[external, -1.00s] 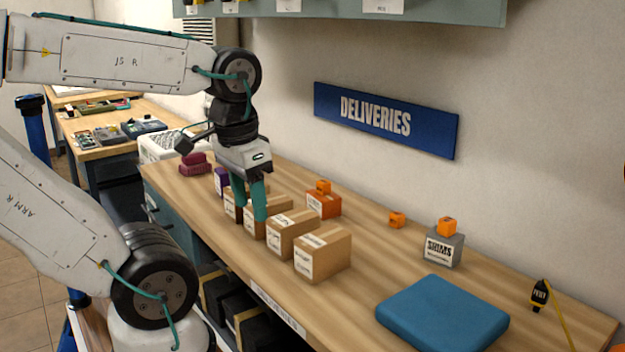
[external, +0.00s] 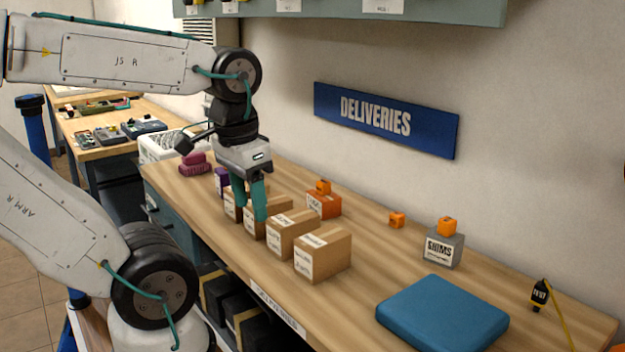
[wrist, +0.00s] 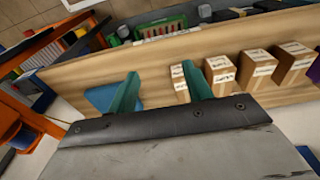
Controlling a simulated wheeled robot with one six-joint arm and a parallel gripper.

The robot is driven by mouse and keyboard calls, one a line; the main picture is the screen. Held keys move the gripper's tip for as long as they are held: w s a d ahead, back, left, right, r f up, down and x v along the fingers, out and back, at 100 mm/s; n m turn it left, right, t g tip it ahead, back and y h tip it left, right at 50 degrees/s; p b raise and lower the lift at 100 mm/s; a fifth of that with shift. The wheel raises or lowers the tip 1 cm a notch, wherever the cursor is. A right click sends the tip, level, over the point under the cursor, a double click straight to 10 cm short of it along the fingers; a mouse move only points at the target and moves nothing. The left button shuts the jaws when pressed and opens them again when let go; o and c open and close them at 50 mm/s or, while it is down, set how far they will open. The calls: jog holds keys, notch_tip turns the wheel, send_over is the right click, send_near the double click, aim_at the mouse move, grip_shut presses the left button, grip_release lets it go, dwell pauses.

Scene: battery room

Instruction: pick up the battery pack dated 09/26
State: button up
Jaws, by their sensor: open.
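A row of cardboard boxes stands along the bench's front edge: a near box (external: 323,254), one behind it (external: 292,233), and others by my gripper (external: 251,208). They carry white labels whose writing is too small to read, so I cannot tell which thing is the pack dated 09/26. My gripper is open, pointing down, with its green fingers at the far boxes and partly hiding them. In the wrist view my gripper (wrist: 162,78) shows its fingers apart, with a small labelled box (wrist: 180,83) near the right finger. Whether the fingers touch any box I cannot tell.
An orange box (external: 323,204), a small orange block (external: 397,219) and a grey SHIMS box (external: 443,250) stand towards the wall. A blue pad (external: 441,314) lies at the front right. Maroon (external: 194,164) and purple (external: 221,182) items stand at the far end.

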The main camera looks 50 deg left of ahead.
jog(key=o, duration=0.7)
jog(key=shift+o, duration=0.2)
notch_tip(320, 180, up, 6)
jog(key=w, duration=0.1)
jog(key=w+a+r+m+t+h, duration=0.25)
jog(key=w+a+h, duration=0.35)
jog(key=w+a, duration=1.05)
jog(key=t+y, duration=0.4)
jog(key=t, duration=0.5)
send_over(222, 179)
jog(key=s+a, duration=0.2)
jog(key=a, duration=0.2)
notch_tip(222, 179, down, 4)
notch_tip(222, 179, down, 16)
jog(key=shift+n, duration=0.25)
jog(key=shift+s+d+f+x, duration=0.15)
jog(key=shift+f+x, duration=0.1)
jog(key=shift+x, duration=1.15)
jog(key=shift+s+f+x, duration=0.1)
jog(key=shift+f+x, duration=0.15)
jog(key=shift+x, duration=1.15)
jog(key=shift+s+d+f+x, duration=0.15)
jog(key=shift+f+x, duration=0.1)
jog(key=shift+x, duration=1.15)
